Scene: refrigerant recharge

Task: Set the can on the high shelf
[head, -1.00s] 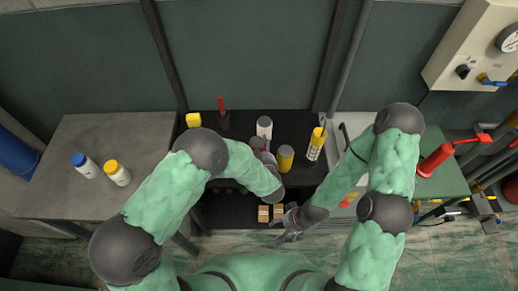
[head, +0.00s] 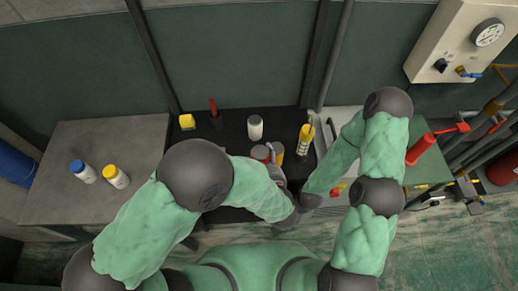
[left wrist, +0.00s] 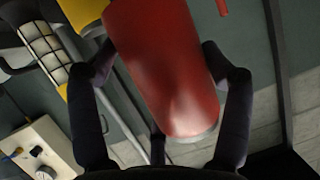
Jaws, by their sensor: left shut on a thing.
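A red can (left wrist: 165,65) fills the middle of the left wrist view, between the dark fingers of my left gripper (left wrist: 165,95), which is shut on it. My right gripper is hidden behind my left wrist in the head view.
Two bottles stand on the grey table (head: 120,140) at left.

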